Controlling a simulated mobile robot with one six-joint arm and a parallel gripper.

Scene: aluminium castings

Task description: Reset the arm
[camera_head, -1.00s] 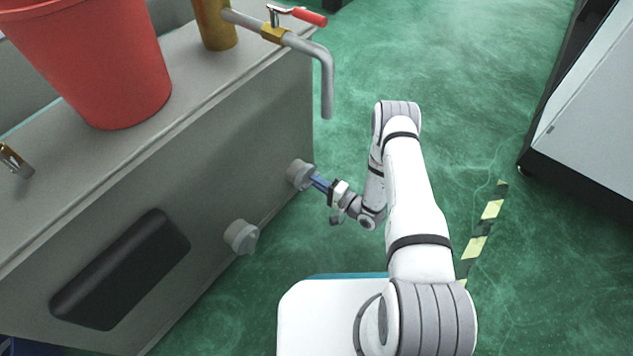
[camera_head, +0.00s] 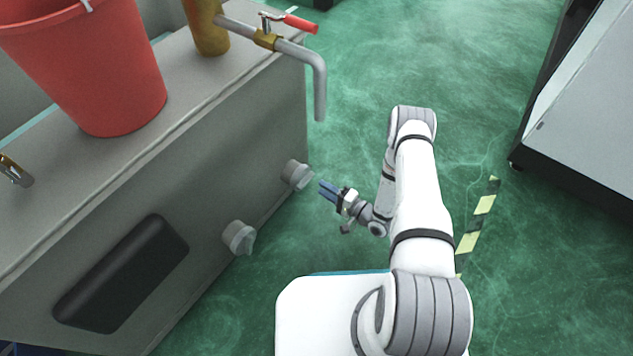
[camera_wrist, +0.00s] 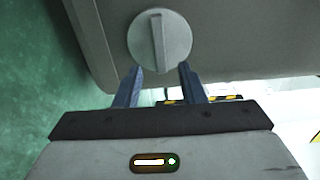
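My gripper (camera_head: 325,189) is just to the right of the upper grey knob (camera_head: 297,174) on the side of the grey cabinet, with a gap between them. In the wrist view my gripper (camera_wrist: 158,84) shows its two blue fingers apart with nothing between them. The round knob (camera_wrist: 160,38) with its raised bar lies beyond the fingertips there. My arm bends down from the right of the head view.
The grey cabinet (camera_head: 215,140) fills the left. It carries a red bucket (camera_head: 90,65) and a pipe tap (camera_head: 319,85) with a red handle. A second knob (camera_head: 239,237) and a black panel (camera_head: 120,272) are on its side. Green floor (camera_head: 440,60) is open beyond my arm; a dark-edged cabinet (camera_head: 590,120) stands right.

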